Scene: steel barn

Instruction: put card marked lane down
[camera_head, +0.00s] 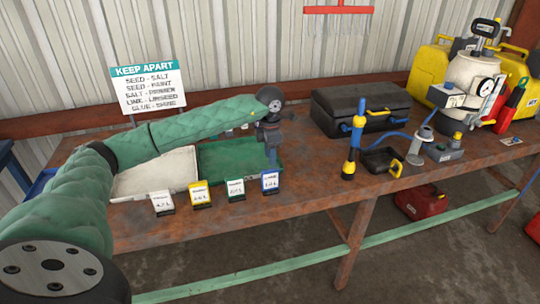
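The card marked lane (270,182) is a small white card with a blue top band. It stands upright at the right end of a row of cards along the bench's front edge. Its small lettering seems to read "LANE". My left gripper (271,153) points down just above and behind this card, over the right end of the green tray (232,158). Its fingers are small and dark, so their gap and any contact with the card cannot be made out. My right gripper is out of view.
Cards with white, yellow and green bands (200,194) stand left of it. A pale tray (155,176) and a "KEEP APART" sign (148,88) are behind.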

